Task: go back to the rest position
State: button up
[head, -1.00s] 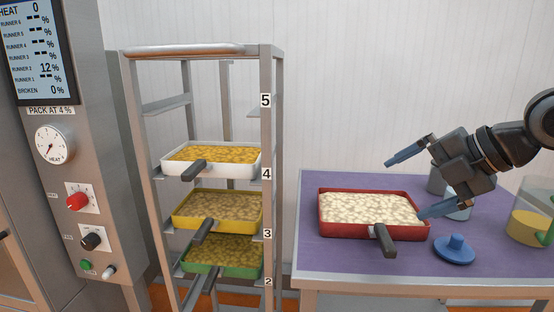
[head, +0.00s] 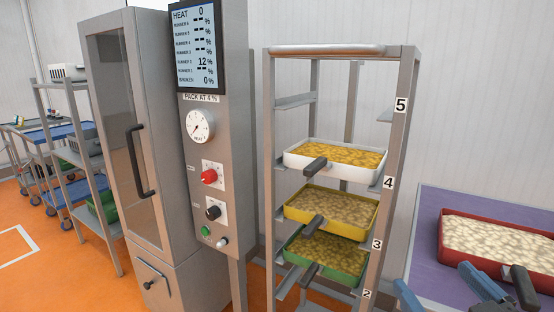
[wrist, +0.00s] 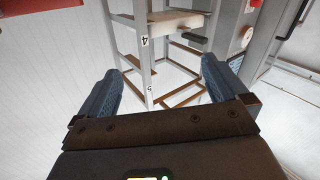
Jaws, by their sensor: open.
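My gripper (wrist: 163,70) is open and empty in the wrist view, its two blue fingers spread wide with the rack behind them. In the head view my gripper (head: 445,292) shows only as blue fingers at the bottom right edge, in front of the red tray (head: 441,245). The red tray holds pale pieces and sits on the purple table top (head: 440,200). The metal rack (head: 405,110) holds a white tray (head: 292,161), a yellow tray (head: 296,214) and a green tray (head: 299,249), all filled with yellowish pieces.
Left of the rack stands a grey control panel (head: 232,130) with a screen, dial and knobs, beside a tall cabinet (head: 152,75) with a glass door. Shelves and carts with bins stand at the far left. Orange floor (head: 60,275) is open in front of them.

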jog(key=s+a+f+m+g+h, duration=0.1)
jog(key=s+a+f+m+h, duration=0.1)
jog(key=s+f, duration=0.55)
jog(key=s+a+f+m+g+h, duration=0.1)
jog(key=s+a+f+m, duration=0.2)
jog(key=s, duration=0.7)
jog(key=s+d+n, duration=0.1)
jog(key=s, duration=0.7)
jog(key=s+d+n+g+y, duration=0.1)
jog(key=s+d, duration=0.1)
jog(key=s, duration=0.5)
jog(key=shift+s+d+r, duration=0.15)
jog(key=shift+s+d, duration=0.15)
jog(key=shift+s, duration=0.1)
